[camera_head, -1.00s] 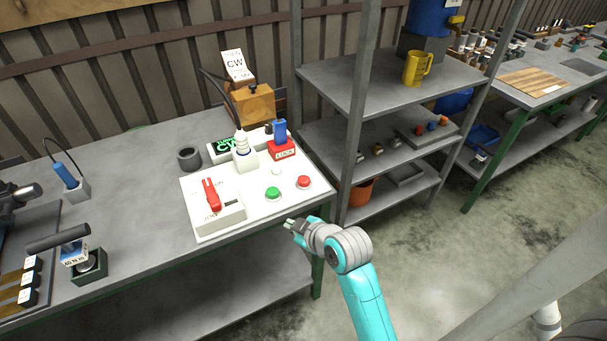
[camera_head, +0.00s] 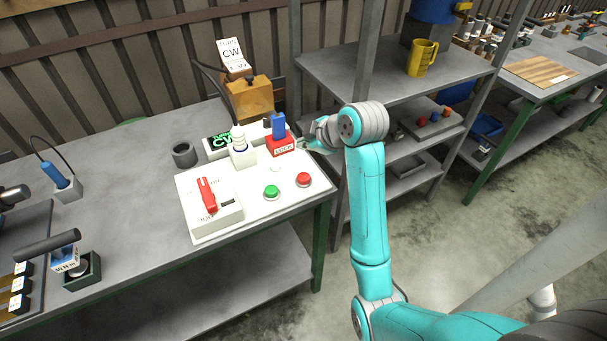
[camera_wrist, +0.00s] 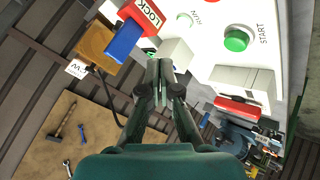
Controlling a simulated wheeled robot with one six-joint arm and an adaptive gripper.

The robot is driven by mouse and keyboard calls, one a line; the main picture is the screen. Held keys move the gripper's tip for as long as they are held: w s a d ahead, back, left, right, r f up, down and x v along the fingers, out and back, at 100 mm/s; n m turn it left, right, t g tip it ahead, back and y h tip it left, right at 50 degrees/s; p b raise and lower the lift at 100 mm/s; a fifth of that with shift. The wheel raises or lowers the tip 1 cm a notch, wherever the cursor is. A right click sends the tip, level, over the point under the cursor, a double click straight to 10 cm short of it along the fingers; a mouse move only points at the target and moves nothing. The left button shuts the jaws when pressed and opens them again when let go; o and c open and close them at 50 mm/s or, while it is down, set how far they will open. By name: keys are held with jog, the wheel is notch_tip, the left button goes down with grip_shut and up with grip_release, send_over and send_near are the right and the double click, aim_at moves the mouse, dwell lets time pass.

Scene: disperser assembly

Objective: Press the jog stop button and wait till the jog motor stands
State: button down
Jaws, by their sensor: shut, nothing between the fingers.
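The white control panel (camera_head: 255,208) lies on the bench. Its red button (camera_head: 304,180) sits right of the green button (camera_head: 271,192), which the wrist view labels START (camera_wrist: 236,40). My gripper (camera_head: 302,145) is shut and empty, above and behind the red button, just right of the red LOCK block (camera_head: 281,147) with its blue top; I see no contact with the button. In the wrist view, my closed fingertips (camera_wrist: 160,66) point towards the panel, and the red button is only a sliver at the top edge. The jog motor's motion cannot be told.
A red lever (camera_head: 207,196) stands at the panel's left. Behind are a white ribbed post (camera_head: 239,148), a green-lit CW display (camera_head: 219,140) and an orange box (camera_head: 247,97) with a CW sign (camera_head: 233,57). A grey shelf rack (camera_head: 400,80) stands close right of my arm.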

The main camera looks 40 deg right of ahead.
aim_at(301, 175)
jog(key=shift+f, duration=0.15)
jog(key=shift+f, duration=4.3)
jog(key=shift+f, duration=0.4)
jog(key=shift+f, duration=0.9)
jog(key=shift+r, duration=1.35)
jog(key=shift+r, duration=2.5)
